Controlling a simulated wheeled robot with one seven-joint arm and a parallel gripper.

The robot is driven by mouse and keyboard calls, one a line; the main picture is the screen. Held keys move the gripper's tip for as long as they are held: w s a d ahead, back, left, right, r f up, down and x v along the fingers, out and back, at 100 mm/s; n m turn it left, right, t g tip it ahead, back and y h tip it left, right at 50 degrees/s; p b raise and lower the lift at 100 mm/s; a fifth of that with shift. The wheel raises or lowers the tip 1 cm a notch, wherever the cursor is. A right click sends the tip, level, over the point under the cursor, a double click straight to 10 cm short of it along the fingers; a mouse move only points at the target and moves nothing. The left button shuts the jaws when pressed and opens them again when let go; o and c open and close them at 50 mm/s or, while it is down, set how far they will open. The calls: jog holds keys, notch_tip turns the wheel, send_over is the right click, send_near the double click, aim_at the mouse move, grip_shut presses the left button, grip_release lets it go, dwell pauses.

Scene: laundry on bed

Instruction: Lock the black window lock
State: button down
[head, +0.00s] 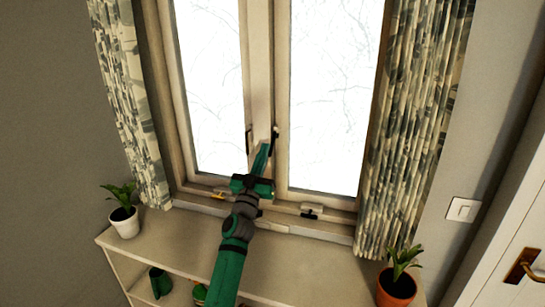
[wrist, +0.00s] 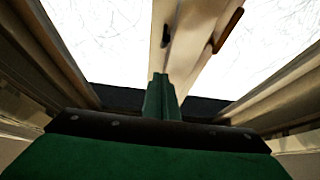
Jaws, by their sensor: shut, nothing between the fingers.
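In the head view, two dark window handles sit on the middle frame posts: a left one (head: 249,141) and a right one (head: 275,133). A black lock fitting (head: 310,213) is on the lower frame of the right window, and a yellowish one (head: 218,195) is on the left. I cannot tell which one the task means. My gripper (head: 268,145) is shut and empty, pointing up at the middle posts close to the right handle; contact is unclear. In the wrist view, the shut fingers (wrist: 162,82) are below a small black fitting (wrist: 166,36) and a brown lever (wrist: 229,29).
Patterned curtains hang left (head: 130,100) and right (head: 420,120). A shelf top (head: 310,265) lies below the window, with a white potted plant (head: 124,224) at left and a terracotta pot (head: 396,288) at right. A door handle (head: 525,265) is at far right.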

jog(key=shift+w+d+f, duration=0.25)
jog(key=shift+w+f, duration=0.4)
jog(key=shift+w, duration=0.15)
jog(key=shift+w+d+f, duration=0.25)
jog(key=shift+w+f, duration=0.4)
jog(key=shift+w, duration=0.1)
jog(key=shift+f, duration=0.1)
